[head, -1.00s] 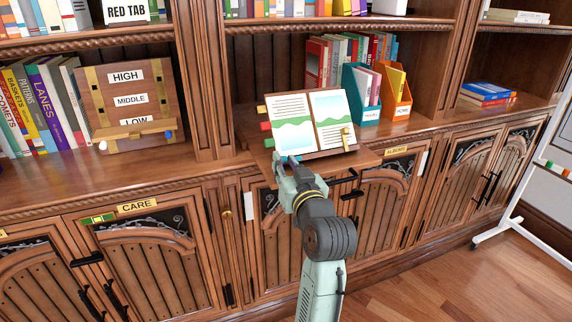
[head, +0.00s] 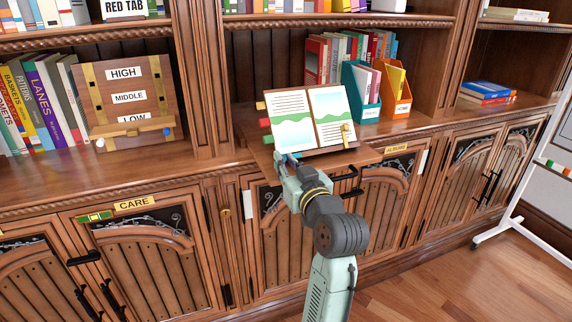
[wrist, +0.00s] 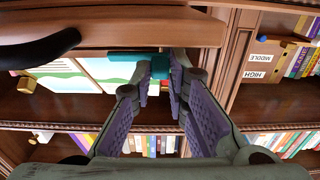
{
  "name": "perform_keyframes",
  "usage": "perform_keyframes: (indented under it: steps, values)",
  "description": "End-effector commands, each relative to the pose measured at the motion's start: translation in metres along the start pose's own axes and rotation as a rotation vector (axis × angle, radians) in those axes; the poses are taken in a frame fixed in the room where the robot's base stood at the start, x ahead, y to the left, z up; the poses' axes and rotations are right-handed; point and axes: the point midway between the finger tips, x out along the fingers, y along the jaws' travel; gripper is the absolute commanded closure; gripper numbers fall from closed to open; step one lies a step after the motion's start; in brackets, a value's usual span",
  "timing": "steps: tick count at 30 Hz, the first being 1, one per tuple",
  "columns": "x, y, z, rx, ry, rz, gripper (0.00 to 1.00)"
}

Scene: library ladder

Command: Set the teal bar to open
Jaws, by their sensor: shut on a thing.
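The teal bar (wrist: 138,63) shows in the wrist view under the wooden ledge, in front of the open book. My gripper (wrist: 167,66) has its fingertips closed at the bar's right end, gripping it. In the head view my gripper (head: 286,159) is at the lower left edge of the book stand (head: 320,146). There the bar is mostly hidden by my fingers. The markings that would tell the bar's setting are not readable.
The open book (head: 310,116) leans on the stand, with a yellow tab (head: 261,105) and red tab (head: 264,123) at its left. A HIGH/MIDDLE/LOW panel (head: 100,98) stands further left. A teal file box (head: 366,112) stands right. Cupboard doors lie below.

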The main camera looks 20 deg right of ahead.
Motion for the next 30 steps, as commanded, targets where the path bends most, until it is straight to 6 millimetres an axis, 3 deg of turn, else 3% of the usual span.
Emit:
perform_keyframes:
  steps: [1, 2, 10, 22, 30]
  values:
    - [0.0, 0.0, 0.001, -0.001, -0.002, 0.0, 1.0]
    - [0.0, 0.0, 0.001, -0.001, -0.002, 0.0, 0.84]
    - [0.0, 0.0, 0.001, 0.0, -0.002, 0.0, 0.66]
    - [-0.006, 0.0, 0.001, 0.001, -0.001, 0.001, 0.65]
    - [-0.056, 0.001, 0.001, 0.001, 0.0, 0.005, 0.65]
